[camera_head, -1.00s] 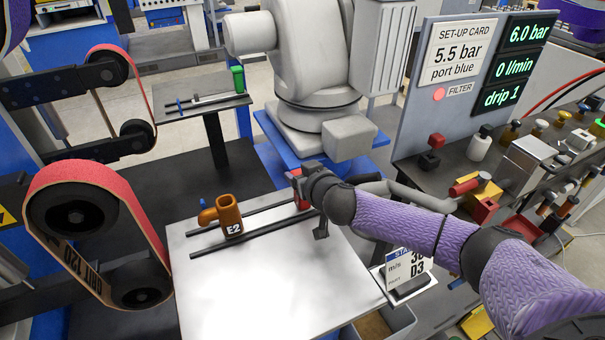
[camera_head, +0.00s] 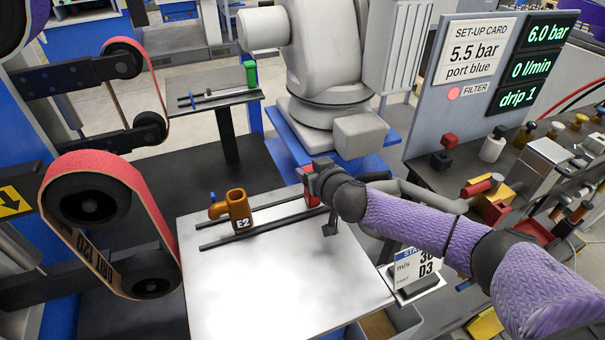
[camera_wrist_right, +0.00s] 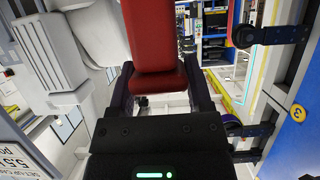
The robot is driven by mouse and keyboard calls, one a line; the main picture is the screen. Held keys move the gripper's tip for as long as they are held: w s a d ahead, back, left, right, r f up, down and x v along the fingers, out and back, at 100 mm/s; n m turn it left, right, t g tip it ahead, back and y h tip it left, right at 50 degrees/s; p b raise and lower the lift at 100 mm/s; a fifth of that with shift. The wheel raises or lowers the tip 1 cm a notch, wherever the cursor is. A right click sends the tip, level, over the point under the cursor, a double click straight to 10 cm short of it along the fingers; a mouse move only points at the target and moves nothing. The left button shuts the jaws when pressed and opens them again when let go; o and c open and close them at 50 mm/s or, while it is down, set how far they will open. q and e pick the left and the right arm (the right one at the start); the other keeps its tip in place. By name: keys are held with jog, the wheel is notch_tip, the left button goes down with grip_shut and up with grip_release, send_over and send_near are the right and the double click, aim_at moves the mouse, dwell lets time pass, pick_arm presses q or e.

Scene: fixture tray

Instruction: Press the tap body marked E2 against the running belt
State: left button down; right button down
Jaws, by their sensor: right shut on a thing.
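The orange tap body marked E2 (camera_head: 239,208) stands upright at the dark rails on the bright metal tray (camera_head: 290,290), its short spout pointing left. The running belt (camera_head: 105,163) is a red-faced loop around dark wheels, left of the tray and apart from E2. My right gripper (camera_head: 314,187) is at the tray's far right, to the right of E2 and not touching it. It is shut on a red block-like thing (camera_head: 311,197), which shows large between the fingers in the right wrist view (camera_wrist_right: 155,45). My left gripper is out of view.
A second red belt (camera_head: 150,62) runs behind, near a small stand with a green piece (camera_head: 250,73). A pale robot arm (camera_head: 325,70) stands behind the tray. A panel (camera_head: 480,80) and a bench with several fittings are at right. The tray's front is clear.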

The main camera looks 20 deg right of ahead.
jog(key=shift+a, duration=0.1)
dwell(0.5)
jog(key=shift+a, duration=1.1)
jog(key=shift+w+a, duration=0.15)
jog(key=shift+a, duration=3.3)
jog(key=shift+a+p, duration=0.15)
jog(key=shift+p, duration=0.15)
